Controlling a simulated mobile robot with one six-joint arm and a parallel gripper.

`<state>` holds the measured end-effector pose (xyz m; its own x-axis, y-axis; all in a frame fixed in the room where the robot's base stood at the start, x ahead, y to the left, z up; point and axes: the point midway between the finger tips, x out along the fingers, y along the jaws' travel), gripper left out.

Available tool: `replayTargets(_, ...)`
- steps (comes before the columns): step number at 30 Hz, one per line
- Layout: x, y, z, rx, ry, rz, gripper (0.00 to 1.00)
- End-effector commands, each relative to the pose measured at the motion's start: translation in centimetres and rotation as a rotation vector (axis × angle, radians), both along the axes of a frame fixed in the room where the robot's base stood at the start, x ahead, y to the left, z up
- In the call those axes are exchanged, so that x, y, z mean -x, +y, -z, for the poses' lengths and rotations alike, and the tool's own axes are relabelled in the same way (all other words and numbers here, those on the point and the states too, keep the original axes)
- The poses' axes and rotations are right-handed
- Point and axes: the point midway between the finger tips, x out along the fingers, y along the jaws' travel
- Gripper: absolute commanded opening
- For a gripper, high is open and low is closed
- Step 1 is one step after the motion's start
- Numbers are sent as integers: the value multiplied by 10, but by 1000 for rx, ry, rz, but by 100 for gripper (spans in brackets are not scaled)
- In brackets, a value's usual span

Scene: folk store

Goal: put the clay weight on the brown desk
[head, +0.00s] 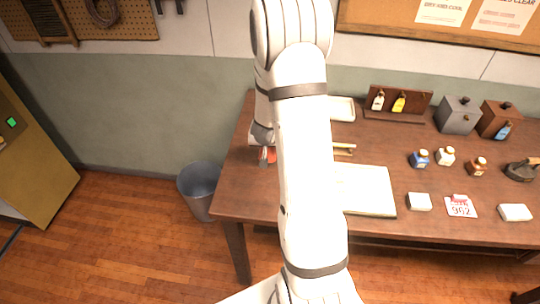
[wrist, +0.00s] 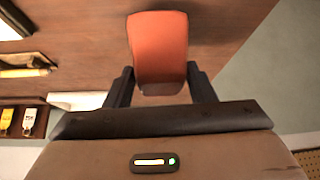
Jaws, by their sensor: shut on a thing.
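The clay weight, an orange-red block, sits between the jaws of my gripper (head: 263,158). In the wrist view the weight (wrist: 160,42) is gripped near its lower end by both dark fingers of my gripper (wrist: 159,84). In the head view a small red part of it (head: 270,155) shows beside my arm, at the left end of the brown desk (head: 240,186). The desk top (wrist: 235,25) lies behind the weight in the wrist view. I cannot tell whether the weight touches it. My arm hides part of the desk.
A grey bin (head: 200,188) stands on the floor left of the desk. A pale pad (head: 366,190) lies right of my arm. The desk's front left corner is clear.

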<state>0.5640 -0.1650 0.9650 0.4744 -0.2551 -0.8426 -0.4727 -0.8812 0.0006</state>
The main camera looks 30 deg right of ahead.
Motion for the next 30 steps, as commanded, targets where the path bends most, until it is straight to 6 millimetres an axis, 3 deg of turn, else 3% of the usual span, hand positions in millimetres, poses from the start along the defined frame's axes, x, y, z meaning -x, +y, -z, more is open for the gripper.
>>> replayTargets(9, -1, 1, 39, 0, 0, -4, 18)
replayTargets(16, -1, 2, 39, 0, -1, -3, 18)
replayTargets(17, 0, 2, 40, -1, 0, -3, 52)
replayTargets(24, -1, 2, 40, -1, 0, -4, 71)
replayTargets(30, -1, 2, 39, -1, 0, -4, 72)
